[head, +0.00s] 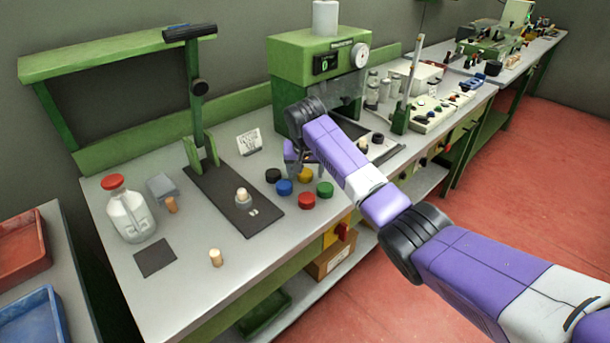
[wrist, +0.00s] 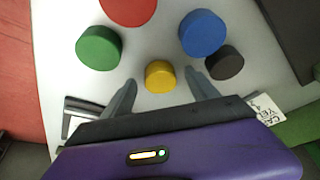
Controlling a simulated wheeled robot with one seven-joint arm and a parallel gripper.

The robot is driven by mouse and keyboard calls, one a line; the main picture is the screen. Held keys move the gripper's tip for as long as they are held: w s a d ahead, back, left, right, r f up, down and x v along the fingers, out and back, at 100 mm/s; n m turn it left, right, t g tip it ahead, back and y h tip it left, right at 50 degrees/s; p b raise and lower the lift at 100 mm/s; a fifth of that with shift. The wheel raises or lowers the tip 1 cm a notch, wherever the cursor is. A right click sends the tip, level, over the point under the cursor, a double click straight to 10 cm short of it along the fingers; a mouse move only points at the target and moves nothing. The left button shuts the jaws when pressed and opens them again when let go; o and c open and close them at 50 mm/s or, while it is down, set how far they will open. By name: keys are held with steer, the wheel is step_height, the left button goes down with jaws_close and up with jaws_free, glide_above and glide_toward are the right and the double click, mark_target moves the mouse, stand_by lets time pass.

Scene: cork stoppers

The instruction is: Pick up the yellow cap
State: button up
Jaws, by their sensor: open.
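The yellow cap (wrist: 159,76) is a small round cap on the grey bench top. In the wrist view it sits between the tips of my open gripper (wrist: 160,76), with a gap on either side. The fingers appear not to touch it. In the head view the yellow cap (head: 305,174) shows just below my gripper (head: 298,160), which is partly hidden by my own arm.
Close around are a green cap (wrist: 99,47), a blue cap (wrist: 202,34), a black cap (wrist: 225,63) and a red cap (wrist: 128,8). A dark base plate (head: 215,193) with a lever press is to the left. A green machine (head: 290,62) stands behind.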

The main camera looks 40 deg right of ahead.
steer(key=shift+f, duration=0.15)
steer(key=c, duration=1.4)
